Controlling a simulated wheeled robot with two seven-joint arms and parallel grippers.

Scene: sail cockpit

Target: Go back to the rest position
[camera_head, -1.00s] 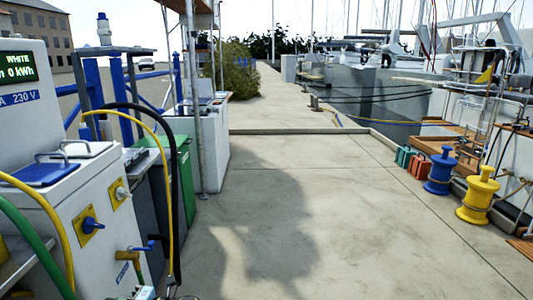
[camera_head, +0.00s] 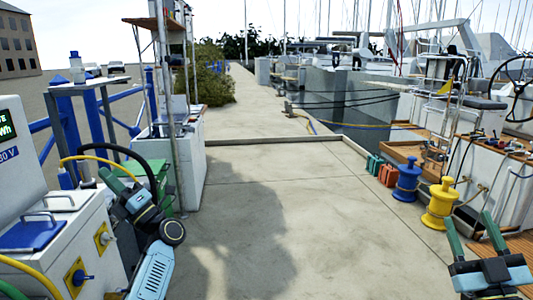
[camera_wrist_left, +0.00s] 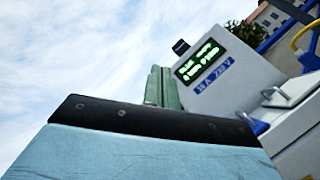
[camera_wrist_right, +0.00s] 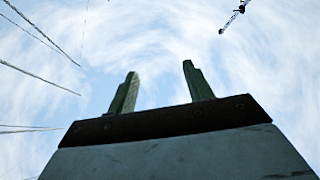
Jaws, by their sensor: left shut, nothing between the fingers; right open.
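My left gripper (camera_head: 112,180) is raised at the left of the head view, in front of the white power pedestal (camera_head: 75,225). Its green fingers also show in the left wrist view (camera_wrist_left: 163,88), shut with nothing between them. My right gripper (camera_head: 468,232) is at the lower right of the head view, pointing up. In the right wrist view its two fingers (camera_wrist_right: 160,90) stand apart against the sky, open and empty.
A blue bollard (camera_head: 406,180) and a yellow bollard (camera_head: 440,204) stand on the right of the dock, beside a moored boat (camera_head: 500,150). A white cabinet (camera_head: 180,170) stands behind my left arm. The concrete walkway (camera_head: 260,200) in the middle is clear.

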